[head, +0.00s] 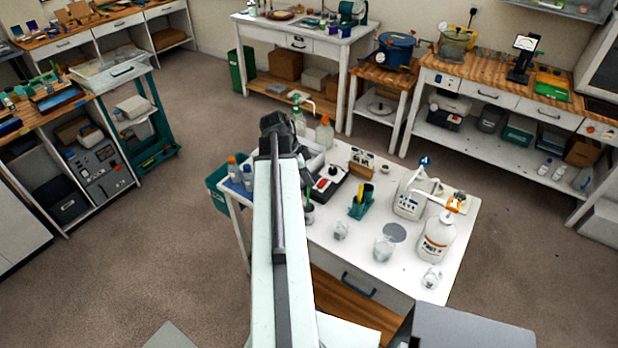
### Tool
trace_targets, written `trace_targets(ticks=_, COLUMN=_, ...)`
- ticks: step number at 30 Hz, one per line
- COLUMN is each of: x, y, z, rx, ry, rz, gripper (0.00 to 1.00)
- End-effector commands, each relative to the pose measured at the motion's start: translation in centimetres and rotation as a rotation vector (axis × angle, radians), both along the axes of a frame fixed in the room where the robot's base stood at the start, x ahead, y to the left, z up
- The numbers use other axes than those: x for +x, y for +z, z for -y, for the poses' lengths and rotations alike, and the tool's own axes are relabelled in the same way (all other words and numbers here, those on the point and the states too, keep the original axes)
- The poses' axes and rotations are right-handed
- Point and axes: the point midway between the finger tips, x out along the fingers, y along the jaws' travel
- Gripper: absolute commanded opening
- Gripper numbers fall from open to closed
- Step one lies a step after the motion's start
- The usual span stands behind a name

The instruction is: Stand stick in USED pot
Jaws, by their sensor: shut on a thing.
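My arm reaches forward over the white worktable, and my gripper (305,175) hangs at its far end, mostly hidden behind the arm. It is shut on the stick (307,193), of which only a thin, small part shows. A small dark pot (309,214) stands on the table just below, right beside my arm; it looks like the USED pot, but its label cannot be read. The stick's lower end is at or just above the pot; I cannot tell whether it is inside.
On the same table are a black-and-white device (328,182), a green holder (361,203), clear cups (385,247), and two white pump jugs (437,238). Bottles (324,132) stand at the back.

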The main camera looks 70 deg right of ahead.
Motion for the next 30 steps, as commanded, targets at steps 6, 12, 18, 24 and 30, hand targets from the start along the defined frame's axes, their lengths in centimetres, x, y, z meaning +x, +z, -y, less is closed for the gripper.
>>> trace_targets(ticks=6, x=0.0, y=-2.5, z=0.0, rx=0.0, ry=-0.001, rz=0.0, gripper=0.0)
trace_targets(ticks=12, x=-0.1, y=-4.4, z=0.0, rx=0.0, ry=-0.001, rz=0.0, gripper=0.0)
trace_targets(ticks=18, x=-0.1, y=-5.6, z=0.0, rx=0.0, ry=-0.001, rz=0.0, gripper=0.0)
trace_targets(ticks=24, x=-0.1, y=-5.6, z=0.0, rx=0.0, ry=-0.002, rz=0.0, gripper=0.0)
trace_targets(ticks=30, x=-0.1, y=-5.6, z=0.0, rx=0.0, ry=-0.002, rz=0.0, gripper=0.37)
